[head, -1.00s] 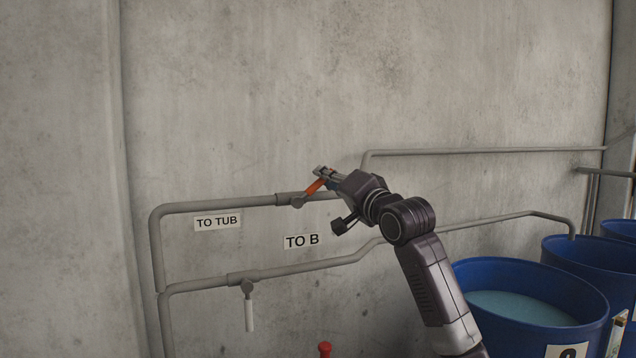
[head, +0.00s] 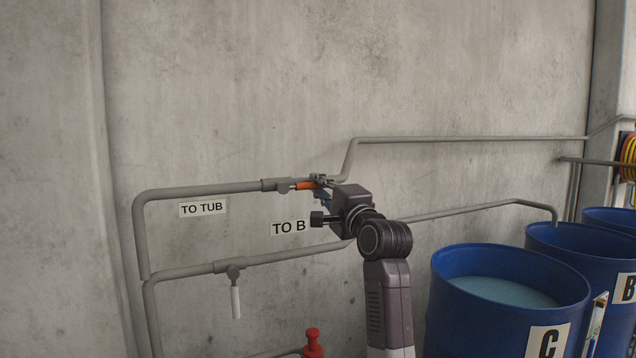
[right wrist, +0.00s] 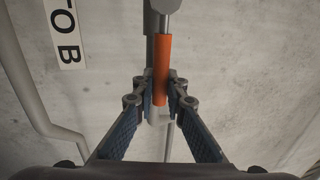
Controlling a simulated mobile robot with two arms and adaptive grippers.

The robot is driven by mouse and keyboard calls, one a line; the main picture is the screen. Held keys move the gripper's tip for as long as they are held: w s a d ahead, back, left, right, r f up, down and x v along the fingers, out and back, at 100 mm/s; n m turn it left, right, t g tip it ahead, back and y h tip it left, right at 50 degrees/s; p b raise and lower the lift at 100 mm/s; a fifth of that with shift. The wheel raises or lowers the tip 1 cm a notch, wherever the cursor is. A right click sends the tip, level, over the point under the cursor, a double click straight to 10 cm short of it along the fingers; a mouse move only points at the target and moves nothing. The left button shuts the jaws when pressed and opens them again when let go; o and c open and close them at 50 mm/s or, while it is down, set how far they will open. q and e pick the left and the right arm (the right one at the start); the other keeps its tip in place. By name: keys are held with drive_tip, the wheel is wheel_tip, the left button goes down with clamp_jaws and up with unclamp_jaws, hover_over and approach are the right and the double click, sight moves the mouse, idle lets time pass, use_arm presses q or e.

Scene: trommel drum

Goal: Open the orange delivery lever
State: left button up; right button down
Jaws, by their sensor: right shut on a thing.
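The orange delivery lever (head: 305,185) is on the upper grey pipe, the one by the "TO TUB" label (head: 202,208). It lies nearly level, along the pipe, pointing right from its valve (head: 283,187). My right gripper (head: 320,184) is shut on its free end. In the right wrist view the orange lever (right wrist: 163,68) runs down between the two fingertips of the right gripper (right wrist: 160,100). The gripper hides part of the pipe behind it. My left gripper is not in view.
A white lever (head: 236,300) hangs down from the lower pipe (head: 190,272), near the "TO B" label (head: 289,227). A red fitting (head: 313,343) stands below. Blue barrels (head: 450,290) stand at the right. The concrete wall is close behind the pipes.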

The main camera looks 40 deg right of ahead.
drive_tip(key=shift+w+f, duration=0.1)
drive_tip(key=shift+f, duration=0.2)
drive_tip(key=c, duration=2.4)
unclamp_jaws()
drive_tip(key=o, duration=0.5)
drive_tip(key=shift+r, duration=0.1)
drive_tip(key=shift+c, duration=0.2)
drive_tip(key=v, duration=1.2)
